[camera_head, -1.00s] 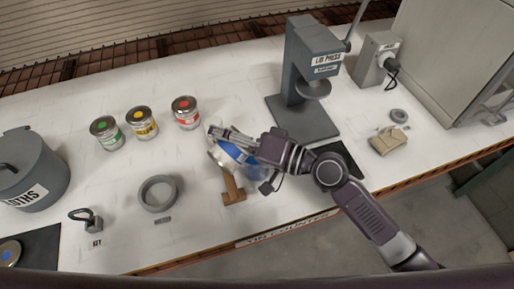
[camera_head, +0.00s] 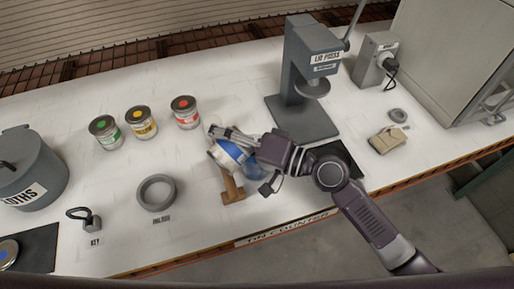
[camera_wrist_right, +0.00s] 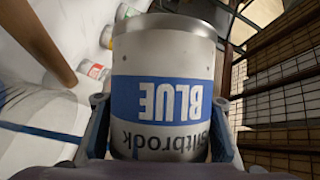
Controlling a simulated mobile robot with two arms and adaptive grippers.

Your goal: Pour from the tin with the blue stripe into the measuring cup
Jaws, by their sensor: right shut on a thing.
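The tin with the blue stripe (camera_head: 230,153) is tilted on its side in my right gripper (camera_head: 233,137). In the right wrist view the tin (camera_wrist_right: 165,65) fills the middle, its BLUE label upside down, with a finger on each side. A bluish see-through vessel (camera_head: 253,171), apparently the measuring cup, shows just below and right of the tin, partly hidden by my gripper and arm. I cannot tell whether liquid is flowing or how full it is. My left gripper is not in view.
A wooden stand or tool (camera_head: 232,188) is close below the tin. Green (camera_head: 106,133), yellow (camera_head: 141,123) and red (camera_head: 186,113) tins stand to the left. The lid press (camera_head: 303,75) stands behind my right arm.

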